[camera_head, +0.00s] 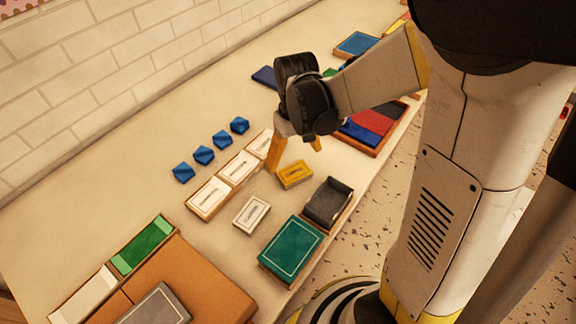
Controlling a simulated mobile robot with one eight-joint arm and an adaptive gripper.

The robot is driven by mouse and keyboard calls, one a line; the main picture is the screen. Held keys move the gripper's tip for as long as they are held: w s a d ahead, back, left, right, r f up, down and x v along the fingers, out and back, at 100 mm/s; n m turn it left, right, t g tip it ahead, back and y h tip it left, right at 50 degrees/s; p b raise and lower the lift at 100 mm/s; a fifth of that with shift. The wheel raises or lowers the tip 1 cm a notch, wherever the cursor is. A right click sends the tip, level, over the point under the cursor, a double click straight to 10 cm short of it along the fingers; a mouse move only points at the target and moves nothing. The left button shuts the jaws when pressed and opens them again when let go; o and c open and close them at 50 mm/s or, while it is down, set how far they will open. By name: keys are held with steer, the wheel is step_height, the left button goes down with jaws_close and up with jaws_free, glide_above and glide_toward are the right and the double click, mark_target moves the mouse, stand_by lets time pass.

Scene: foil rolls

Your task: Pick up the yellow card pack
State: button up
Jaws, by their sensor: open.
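The yellow card pack (295,174) lies flat on the pale table, right of the row of white card packs. My gripper (294,150) is above and just behind the pack, pointing down. One yellow finger (273,155) shows to the left of the pack, and the other finger (316,143) shows only as a short tip to the upper right. The jaws are apart and nothing shows between them. The gap between the fingertips and the pack is hard to judge from this angle.
White card packs (209,197) stand left of the yellow pack, with a loose one (251,214) below. A dark grey box (328,203) and a green box (291,249) sit near the table edge. Several blue pieces (204,155) line the back. A red and blue tray (373,125) lies right.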

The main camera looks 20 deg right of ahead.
mark_target(294, 171)
step_height(294, 171, down, 7)
steer(key=b, duration=0.3)
steer(key=shift+r, duration=0.1)
steer(key=c, duration=1.3)
steer(key=shift+r+p, duration=1.25)
steer(key=shift+r, duration=1.05)
steer(key=d+r+p, duration=0.3)
steer(key=d+r, duration=0.3)
steer(key=d, duration=0.5)
steer(key=shift+w+d+r, duration=0.25)
steer(key=shift+w+d, duration=0.1)
steer(key=shift+d, duration=0.05)
